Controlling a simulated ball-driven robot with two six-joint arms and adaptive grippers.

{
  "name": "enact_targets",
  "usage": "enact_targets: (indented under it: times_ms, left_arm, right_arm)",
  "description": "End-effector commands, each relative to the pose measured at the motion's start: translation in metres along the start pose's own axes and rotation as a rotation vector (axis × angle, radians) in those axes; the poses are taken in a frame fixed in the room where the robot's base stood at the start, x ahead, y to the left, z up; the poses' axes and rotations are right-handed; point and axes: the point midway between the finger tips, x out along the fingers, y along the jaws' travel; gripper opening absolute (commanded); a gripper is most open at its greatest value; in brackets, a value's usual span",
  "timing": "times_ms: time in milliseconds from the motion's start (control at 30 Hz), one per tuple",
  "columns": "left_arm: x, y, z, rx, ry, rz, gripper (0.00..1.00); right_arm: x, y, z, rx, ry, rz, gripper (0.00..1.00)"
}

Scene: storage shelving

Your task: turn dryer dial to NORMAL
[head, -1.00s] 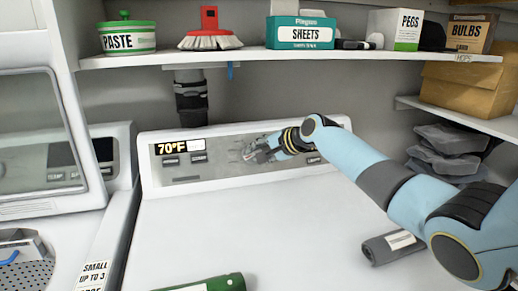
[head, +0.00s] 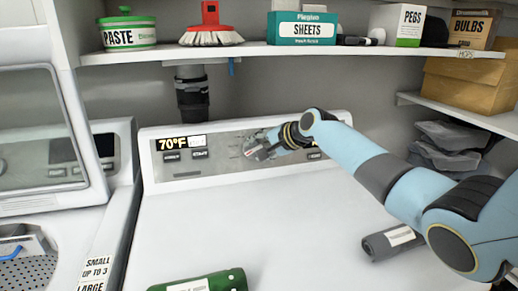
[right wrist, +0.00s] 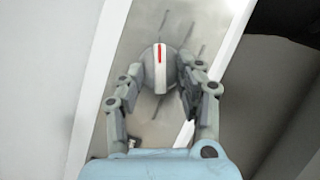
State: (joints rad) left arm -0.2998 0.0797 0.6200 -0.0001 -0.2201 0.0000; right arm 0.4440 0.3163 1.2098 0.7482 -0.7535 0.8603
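The dryer dial (right wrist: 159,73) is a round grey knob with a red pointer mark. In the right wrist view the mark points straight up the picture. My right gripper (right wrist: 160,69) has one finger on each side of the dial, and both fingertips appear to press on its rim. In the head view my right gripper (head: 264,149) is at the dryer's control panel (head: 227,151) and covers most of the dial. Short dark lines surround the dial, but no NORMAL label can be read. My left gripper is not in view.
The panel has a 70°F display (head: 181,143) and small buttons. A green roll (head: 205,282) and a dark grey roll (head: 392,243) lie on the white dryer top (head: 290,220). A shelf (head: 270,50) with boxes and a brush overhangs the panel.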

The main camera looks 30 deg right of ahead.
Motion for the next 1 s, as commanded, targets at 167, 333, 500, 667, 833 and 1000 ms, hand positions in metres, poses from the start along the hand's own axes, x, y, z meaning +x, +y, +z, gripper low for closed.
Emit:
enact_targets:
  times_ms: [167, 333, 500, 667, 833, 1000]
  left_arm:
    - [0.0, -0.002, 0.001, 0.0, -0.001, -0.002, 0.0]
    - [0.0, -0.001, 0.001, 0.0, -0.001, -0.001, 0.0]
    - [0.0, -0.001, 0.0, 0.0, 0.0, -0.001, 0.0]
    - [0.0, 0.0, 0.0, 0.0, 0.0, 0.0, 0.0]
    - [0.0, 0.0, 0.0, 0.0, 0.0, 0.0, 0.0]
    - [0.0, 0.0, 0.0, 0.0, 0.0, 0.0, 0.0]
  right_arm:
    - [-0.003, 0.0, -0.001, -0.001, 0.001, 0.0, 0.36]
    - [-0.025, 0.001, -0.001, -0.003, 0.002, 0.0, 0.36]
    - [-0.062, 0.001, 0.0, -0.006, 0.001, 0.001, 0.36]
    - [-0.095, 0.001, 0.0, -0.006, 0.0, 0.001, 0.36]
    - [-0.115, 0.001, -0.001, -0.003, 0.001, 0.001, 0.36]
    - [-0.12, 0.0, 0.0, 0.0, -0.001, 0.001, 0.36]
